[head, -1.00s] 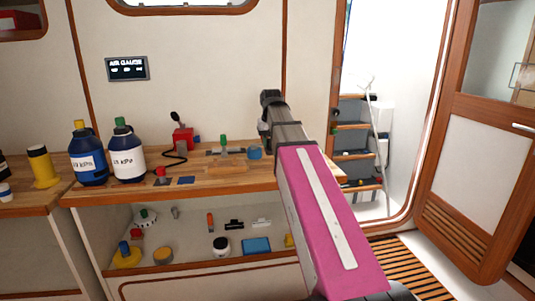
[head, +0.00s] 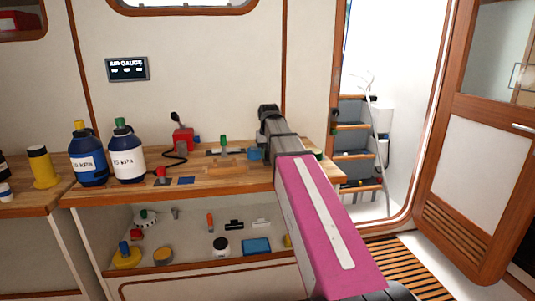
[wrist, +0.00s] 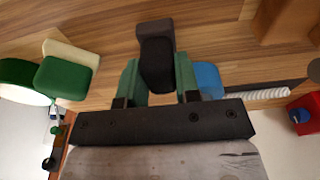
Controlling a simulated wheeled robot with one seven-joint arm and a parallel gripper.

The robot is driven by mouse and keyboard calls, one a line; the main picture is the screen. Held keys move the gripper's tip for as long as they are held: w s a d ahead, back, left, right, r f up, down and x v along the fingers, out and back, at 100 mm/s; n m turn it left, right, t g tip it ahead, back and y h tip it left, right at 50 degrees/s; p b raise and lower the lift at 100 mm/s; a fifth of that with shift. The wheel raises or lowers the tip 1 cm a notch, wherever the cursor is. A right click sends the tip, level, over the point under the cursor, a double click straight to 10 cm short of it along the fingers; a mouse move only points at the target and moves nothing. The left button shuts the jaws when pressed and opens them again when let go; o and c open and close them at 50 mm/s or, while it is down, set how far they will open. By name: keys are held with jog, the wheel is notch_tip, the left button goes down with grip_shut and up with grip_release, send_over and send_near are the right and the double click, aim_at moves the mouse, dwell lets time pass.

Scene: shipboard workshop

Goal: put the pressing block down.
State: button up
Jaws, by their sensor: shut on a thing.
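My gripper (wrist: 156,78) shows in the wrist view with its two green jaws shut on a dark block, which I take to be the pressing block (wrist: 156,62). One jaw is on each side of the block, and the block's far end is a lighter grey-brown. The wooden bench top (wrist: 100,22) lies beneath it; I cannot tell whether the block touches the wood. In the head view my arm reaches over the right part of the bench (head: 215,180), and it hides the jaws and the block.
A green and cream piece (wrist: 68,72) is left of the jaws in the wrist view; a blue piece (wrist: 207,78) is close on the right. In the head view, a red device (head: 183,140), a green-topped fixture (head: 224,150) and blue bottles (head: 127,155) stand on the bench.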

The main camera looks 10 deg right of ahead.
jog(key=o, duration=0.9)
jog(key=shift+f, duration=0.1)
jog(key=shift+c, duration=0.2)
notch_tip(320, 180, up, 12)
jog(key=s, duration=0.2)
